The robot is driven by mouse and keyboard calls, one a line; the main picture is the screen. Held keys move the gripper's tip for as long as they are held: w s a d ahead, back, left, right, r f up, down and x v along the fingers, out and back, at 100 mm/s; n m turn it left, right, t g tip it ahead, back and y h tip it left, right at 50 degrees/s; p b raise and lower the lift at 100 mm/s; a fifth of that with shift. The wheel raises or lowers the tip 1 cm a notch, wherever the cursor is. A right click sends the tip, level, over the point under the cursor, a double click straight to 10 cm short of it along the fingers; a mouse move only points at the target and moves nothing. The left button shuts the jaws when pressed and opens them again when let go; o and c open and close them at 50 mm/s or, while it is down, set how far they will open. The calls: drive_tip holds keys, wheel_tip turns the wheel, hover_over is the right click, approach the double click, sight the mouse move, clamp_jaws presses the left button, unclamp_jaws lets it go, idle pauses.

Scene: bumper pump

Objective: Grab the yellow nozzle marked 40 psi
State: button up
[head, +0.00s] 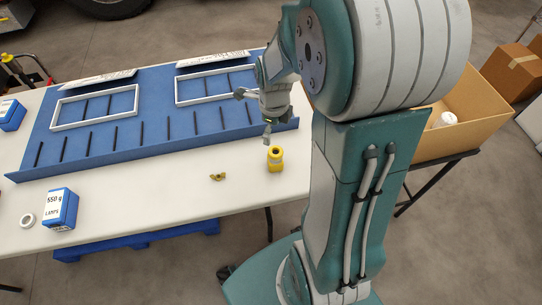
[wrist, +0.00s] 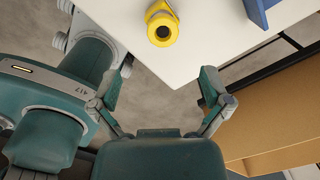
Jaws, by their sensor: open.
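The yellow nozzle (head: 275,165) stands upright on the white table near its front edge. It has a dark round opening on top, and no 40 psi marking can be read on it. My gripper (head: 253,116) is open and empty, above the table and just behind and left of the nozzle in the head view. In the wrist view my gripper (wrist: 165,72) has its two fingers spread wide, with the nozzle beyond the fingertips and not between them.
A small brass-coloured piece (head: 218,177) lies left of the nozzle. A blue slotted panel (head: 150,150) with white frames covers the table's back. A blue lamps box (head: 62,208) and a white ring (head: 27,220) are at front left. A cardboard box (head: 480,125) stands at right.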

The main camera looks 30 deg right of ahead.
sight(276, 151)
drive_tip(key=shift+f+m, duration=0.85)
drive_tip(key=shift+m, duration=0.05)
drive_tip(key=f, duration=0.2)
drive_tip(key=d+f, duration=0.1)
drive_tip(key=f, duration=0.7)
drive_tip(key=shift+a+f, duration=0.15)
drive_tip(key=shift+a, duration=0.05)
drive_tip(key=shift+d+f, duration=0.15)
drive_tip(key=shift+f, duration=0.1)
clamp_jaws()
